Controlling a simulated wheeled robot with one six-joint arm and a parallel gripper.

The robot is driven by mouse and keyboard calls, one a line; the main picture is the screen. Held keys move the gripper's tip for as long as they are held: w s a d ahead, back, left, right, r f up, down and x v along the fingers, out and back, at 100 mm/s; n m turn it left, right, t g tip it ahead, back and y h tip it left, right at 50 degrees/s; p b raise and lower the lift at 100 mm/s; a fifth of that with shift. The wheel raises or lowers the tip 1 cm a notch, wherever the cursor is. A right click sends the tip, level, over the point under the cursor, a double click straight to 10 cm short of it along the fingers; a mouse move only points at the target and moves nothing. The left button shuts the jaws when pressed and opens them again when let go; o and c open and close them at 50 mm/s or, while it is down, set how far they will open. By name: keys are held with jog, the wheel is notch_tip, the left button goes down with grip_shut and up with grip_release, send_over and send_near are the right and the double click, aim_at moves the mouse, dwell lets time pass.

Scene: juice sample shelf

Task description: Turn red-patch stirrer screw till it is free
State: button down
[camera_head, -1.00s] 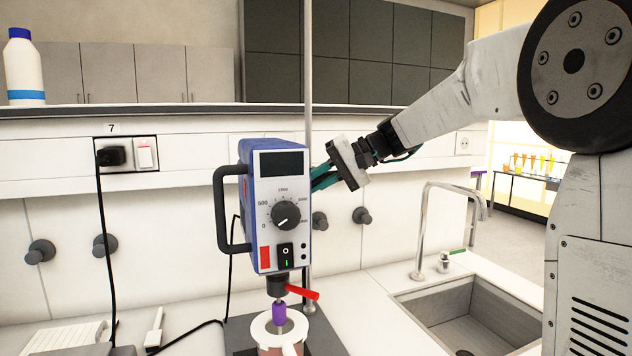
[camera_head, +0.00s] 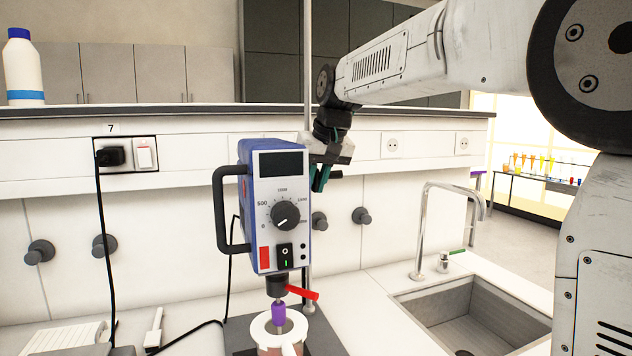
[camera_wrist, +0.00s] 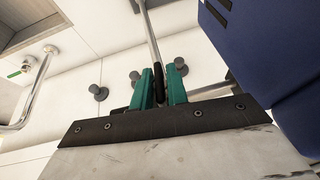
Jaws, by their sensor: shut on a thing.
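The blue stirrer (camera_head: 247,205) with a red patch (camera_head: 265,258) on its front hangs upright on a metal rod (camera_head: 308,60). My gripper (camera_head: 320,180) is just right of the stirrer's upper body, beside the rod, pointing down. In the wrist view my gripper's teal fingers (camera_wrist: 161,90) are shut on a dark screw (camera_wrist: 158,84), seen edge-on between them next to the rod. A dark end (camera_head: 336,174) shows right of the fingers in the head view. The screw's thread is hidden. The stirrer's side (camera_wrist: 275,70) fills the right of the wrist view.
A white vessel (camera_head: 262,326) stands under the stirrer's purple-topped shaft (camera_head: 279,312), with a red lever (camera_head: 303,292) above. Wall knobs (camera_head: 361,215) are behind. A tap (camera_head: 424,225) and sink (camera_head: 470,310) lie to the right. A cable (camera_head: 103,230) runs down at left.

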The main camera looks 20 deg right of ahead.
jog(key=shift+h, duration=0.6)
jog(key=c, duration=1.4)
grip_release()
jog(key=v, duration=0.7)
jog(key=shift+s+a+r, duration=0.1)
jog(key=shift+s+r, duration=0.05)
jog(key=shift+r, duration=0.2)
